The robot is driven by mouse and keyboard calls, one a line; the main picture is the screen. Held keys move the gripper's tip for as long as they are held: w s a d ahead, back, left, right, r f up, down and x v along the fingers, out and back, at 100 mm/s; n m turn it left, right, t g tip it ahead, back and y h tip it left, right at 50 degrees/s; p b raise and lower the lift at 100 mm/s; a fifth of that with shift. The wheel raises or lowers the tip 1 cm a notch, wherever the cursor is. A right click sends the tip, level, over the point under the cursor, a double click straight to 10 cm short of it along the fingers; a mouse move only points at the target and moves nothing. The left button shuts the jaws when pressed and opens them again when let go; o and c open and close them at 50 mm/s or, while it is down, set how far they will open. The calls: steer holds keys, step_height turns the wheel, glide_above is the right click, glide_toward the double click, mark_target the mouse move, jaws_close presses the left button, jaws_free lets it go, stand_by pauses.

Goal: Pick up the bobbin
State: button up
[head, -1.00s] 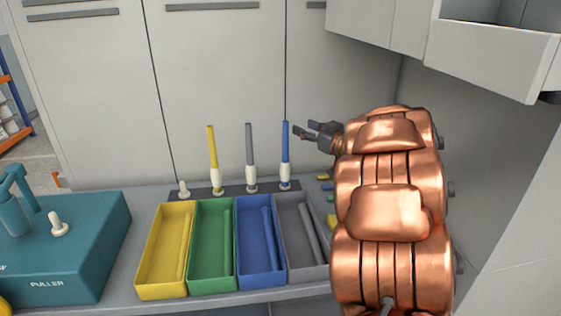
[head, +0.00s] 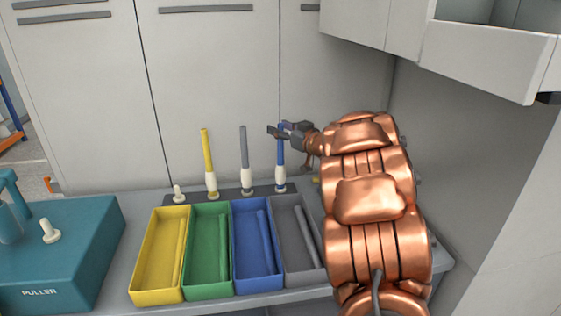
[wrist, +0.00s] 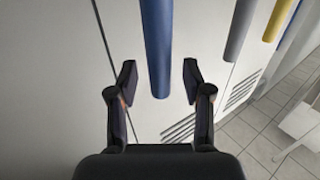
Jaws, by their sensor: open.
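The blue bobbin (head: 281,158), a slim blue rod on a white lower part, stands upright in a dark rack (head: 228,195). A grey bobbin (head: 244,145) and a yellow bobbin (head: 207,150) stand to its left. My gripper (head: 272,131) is open and empty at the height of the blue bobbin's upper end and hides part of it. In the wrist view, the blue rod (wrist: 156,45) reaches down between the two open fingertips (wrist: 159,80) with gaps on both sides. I cannot tell its exact depth from them.
Yellow (head: 141,290), green (head: 190,285), blue (head: 237,280) and grey (head: 290,275) trays lie in front of the rack. A teal puller box (head: 90,255) is at left. Cabinet doors (head: 230,70) stand behind; an overhead cabinet (head: 480,60) is at upper right.

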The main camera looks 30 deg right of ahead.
jaws_close()
stand_by(0.4)
steer(key=shift+r, duration=0.1)
